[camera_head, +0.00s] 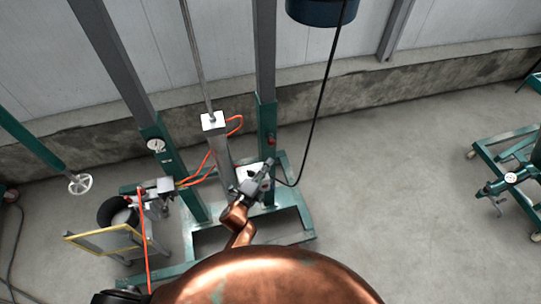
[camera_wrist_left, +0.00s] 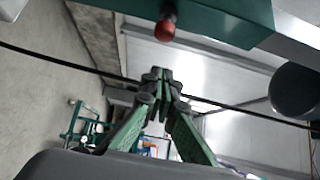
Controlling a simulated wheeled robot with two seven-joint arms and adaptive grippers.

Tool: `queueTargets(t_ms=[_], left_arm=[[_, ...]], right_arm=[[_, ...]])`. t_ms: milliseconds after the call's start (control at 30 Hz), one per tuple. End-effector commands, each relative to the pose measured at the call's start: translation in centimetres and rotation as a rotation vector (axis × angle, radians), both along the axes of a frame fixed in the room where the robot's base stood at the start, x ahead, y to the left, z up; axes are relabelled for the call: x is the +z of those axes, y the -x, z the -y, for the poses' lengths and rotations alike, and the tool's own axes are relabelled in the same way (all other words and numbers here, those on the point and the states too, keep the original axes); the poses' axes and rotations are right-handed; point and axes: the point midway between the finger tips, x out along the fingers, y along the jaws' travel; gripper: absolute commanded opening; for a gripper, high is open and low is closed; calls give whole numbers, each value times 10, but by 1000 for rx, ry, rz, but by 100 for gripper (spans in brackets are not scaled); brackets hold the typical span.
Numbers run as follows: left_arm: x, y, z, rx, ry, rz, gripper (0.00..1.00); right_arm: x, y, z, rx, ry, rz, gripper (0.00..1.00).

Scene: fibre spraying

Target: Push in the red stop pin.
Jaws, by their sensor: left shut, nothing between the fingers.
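The red stop pin (camera_wrist_left: 165,30) shows in the left wrist view as a round red knob under the edge of a green steel part, above my fingertips in the picture. In the head view the pin (camera_head: 272,141) is a small red spot on the green lower part of the right-hand post (camera_head: 267,118). My left gripper (camera_head: 267,165) is just below it in that view, its copper arm rising from below. In the left wrist view the left gripper's fingers (camera_wrist_left: 161,77) meet at the tips, shut and empty, with a gap between them and the knob. My right gripper is not in view.
A white-topped grey column (camera_head: 213,122) with orange hoses stands between the two posts. A black cable (camera_head: 318,112) hangs from a dark blue drum (camera_head: 321,10) down beside the right-hand post. A yellow-edged cart (camera_head: 112,240) is at left. Floor at right is clear up to another green frame (camera_head: 505,150).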

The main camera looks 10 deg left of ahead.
Motion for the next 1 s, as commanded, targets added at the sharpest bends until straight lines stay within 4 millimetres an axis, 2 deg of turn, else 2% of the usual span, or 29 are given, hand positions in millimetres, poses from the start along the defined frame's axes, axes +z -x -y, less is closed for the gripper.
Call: queueTargets(t_ms=[100, 333, 500, 1000], left_arm=[[-1, 26, -10, -1, 0, 0, 0], [-1, 55, -22, -2, 1, 0, 0], [0, 61, -24, -2, 1, 1, 0], [0, 62, -24, -2, 1, 1, 0]], right_arm=[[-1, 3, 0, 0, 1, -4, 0], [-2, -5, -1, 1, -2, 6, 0], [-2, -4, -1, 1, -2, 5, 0], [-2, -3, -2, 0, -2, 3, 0]])
